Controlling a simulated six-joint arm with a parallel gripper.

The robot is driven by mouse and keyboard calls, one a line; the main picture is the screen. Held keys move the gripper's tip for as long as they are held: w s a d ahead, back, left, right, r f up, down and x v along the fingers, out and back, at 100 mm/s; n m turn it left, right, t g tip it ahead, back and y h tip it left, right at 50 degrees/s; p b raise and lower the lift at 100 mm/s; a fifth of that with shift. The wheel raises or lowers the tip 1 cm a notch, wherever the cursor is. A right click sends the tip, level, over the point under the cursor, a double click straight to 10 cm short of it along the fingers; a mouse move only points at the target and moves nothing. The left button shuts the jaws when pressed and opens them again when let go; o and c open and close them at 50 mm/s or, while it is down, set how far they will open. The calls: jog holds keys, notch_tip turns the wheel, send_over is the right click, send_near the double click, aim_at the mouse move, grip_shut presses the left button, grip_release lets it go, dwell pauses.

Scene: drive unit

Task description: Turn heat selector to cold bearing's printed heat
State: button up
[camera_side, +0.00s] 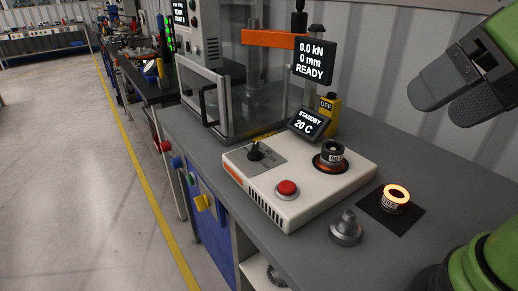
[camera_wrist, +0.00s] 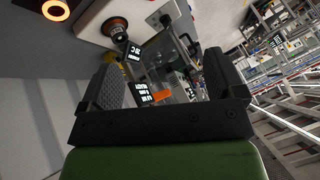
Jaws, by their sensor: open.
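The heat selector (camera_side: 256,151) is a black knob on a grey dial plate at the left of the white heater unit (camera_side: 334,192). It also shows near the top of the wrist view (camera_wrist: 165,20). A dark bearing (camera_side: 331,152) with a white printed label sits on the heater's round seat; the print is too small to read. A glowing orange ring with a label (camera_side: 396,196) sits on a black mat (camera_side: 376,212). The heater's display (camera_side: 306,123) reads STANDBY 20 C. My gripper (camera_side: 457,93) is open and empty, high at the right, well away from the knob.
A red button (camera_side: 287,188) is on the heater's front. A grey stepped metal part (camera_side: 345,229) stands on the bench. Behind is a press with a clear guard (camera_side: 205,100) and a display (camera_side: 315,61) reading 0.0 kN, 0 mm, READY. A yellow OFF-marked object (camera_side: 328,110) stands behind the heater.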

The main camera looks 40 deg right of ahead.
notch_tip(320, 180, down, 3)
jog(key=w+a+m+g+y, duration=0.2)
jog(key=m+g+y, duration=0.1)
jog(key=m+t+y, duration=0.3)
jog(key=m+t, duration=0.5)
jog(key=m, duration=1.3)
send_over(340, 152)
jog(key=s+a, duration=0.5)
jog(key=a, duration=0.1)
notch_tip(340, 152, down, 11)
jog(key=s+d+f+m+t+h, duration=0.1)
jog(key=d+f+m+h, duration=0.5)
jog(key=d+f+m, duration=0.15)
jog(key=shift+n, duration=0.45)
jog(key=x, duration=0.9)
jog(key=shift+w+d, duration=0.1)
jog(key=shift+w, duration=0.2)
